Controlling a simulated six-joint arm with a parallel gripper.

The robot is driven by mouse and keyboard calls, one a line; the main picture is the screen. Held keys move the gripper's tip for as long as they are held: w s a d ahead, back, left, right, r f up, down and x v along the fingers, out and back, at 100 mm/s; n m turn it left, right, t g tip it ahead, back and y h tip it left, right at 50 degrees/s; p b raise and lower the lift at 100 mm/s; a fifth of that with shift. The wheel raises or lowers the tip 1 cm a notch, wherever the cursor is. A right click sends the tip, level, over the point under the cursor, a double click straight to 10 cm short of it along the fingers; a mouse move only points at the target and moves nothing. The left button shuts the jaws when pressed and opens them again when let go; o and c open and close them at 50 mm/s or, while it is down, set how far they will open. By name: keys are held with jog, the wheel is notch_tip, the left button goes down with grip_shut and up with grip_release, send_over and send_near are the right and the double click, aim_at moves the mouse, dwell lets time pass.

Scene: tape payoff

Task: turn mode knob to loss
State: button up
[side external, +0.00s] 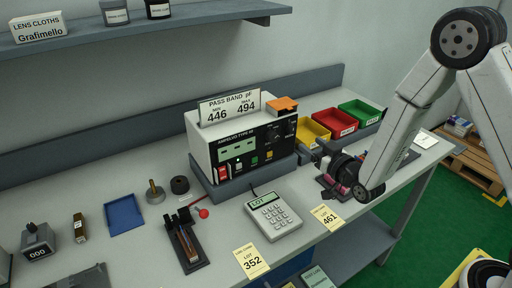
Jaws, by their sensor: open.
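The meter (203,150), marked "AMPELVO TYPE", stands on a grey base on the bench. Its dark front panel (232,164) has a small green display (237,150) and several coloured buttons below it. A dark round knob (275,132) shows faintly at the panel's upper right. Its pointer and the mode lettering are too small to read. My gripper (309,150) is open, just to the right of the panel, pointing towards it. It appears apart from the knob, and nothing shows between its fingers.
A card reading "PASS BAND pF 446 494" (230,107) and an orange block (282,104) sit on the meter. Yellow, red and green bins (361,112) stand behind my gripper.

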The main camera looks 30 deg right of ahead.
aim_at(293, 131)
jog(key=shift+w, duration=0.2)
jog(key=shift+w, duration=3.7)
grip_shut()
